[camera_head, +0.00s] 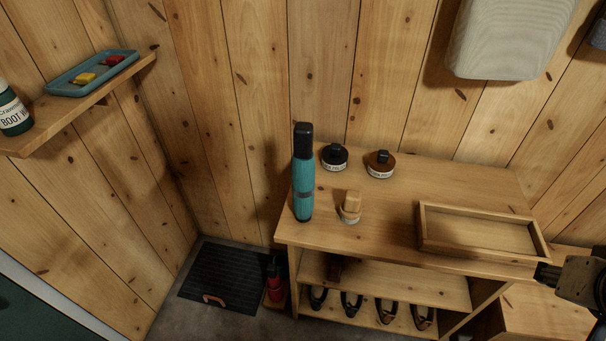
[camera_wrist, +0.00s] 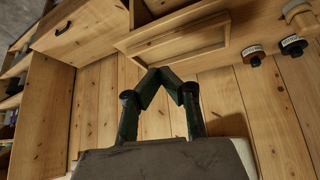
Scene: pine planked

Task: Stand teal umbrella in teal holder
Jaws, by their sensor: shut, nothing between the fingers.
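The teal umbrella (camera_head: 303,178) is folded, with a dark handle on top and a grey band lower down. It stands upright near the left end of the wooden bench top in the head view. I see no separate teal holder in either view. My gripper (camera_head: 546,273) is at the right edge of the head view, beside the bench's right end and far from the umbrella. In the wrist view my gripper (camera_wrist: 162,75) has its fingertips together with nothing between them. The umbrella is not in the wrist view.
A shallow wooden tray (camera_head: 478,252) lies on the bench, with a brush (camera_head: 351,207), a black-lidded jar (camera_head: 334,157) and a brown jar (camera_head: 380,164). Shoes (camera_head: 385,311) fill the lower shelf. A red object (camera_head: 273,279) stands by the dark floor mat (camera_head: 226,275).

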